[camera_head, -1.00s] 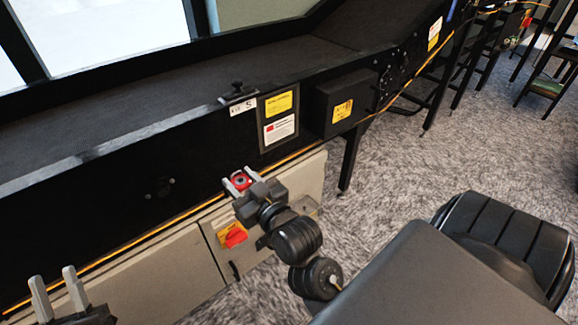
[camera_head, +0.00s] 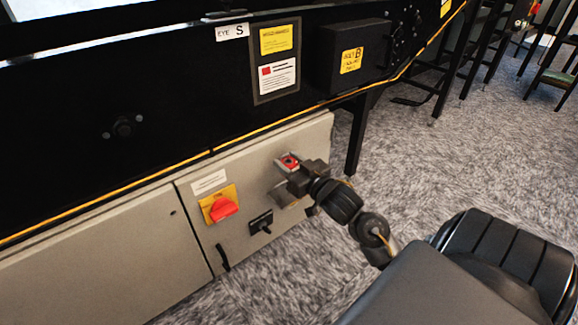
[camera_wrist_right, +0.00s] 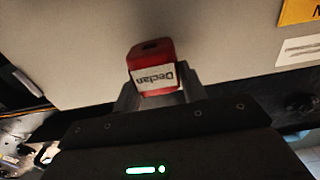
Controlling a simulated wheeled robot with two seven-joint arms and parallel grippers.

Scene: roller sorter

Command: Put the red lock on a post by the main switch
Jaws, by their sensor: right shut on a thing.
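The red lock (camera_head: 289,161) is held in my right gripper (camera_head: 287,164), in front of the upper right of the grey cabinet door. The right wrist view shows the lock (camera_wrist_right: 151,66) between the fingers of that gripper (camera_wrist_right: 157,95), with a white label reading "Declan" upside down. The main switch (camera_head: 222,208) is a red knob on a yellow plate, left of and below the lock. A black fitting with a small knob (camera_head: 261,222) is right of the switch. I cannot make out a post clearly. My left gripper is out of view.
The grey cabinet (camera_head: 110,260) stands under the black conveyor side (camera_head: 60,150). A white label (camera_head: 208,182) is above the switch, and a black door handle (camera_head: 223,257) is below it. A black conveyor leg (camera_head: 357,140) stands right of the cabinet. Carpet (camera_head: 430,170) is open to the right.

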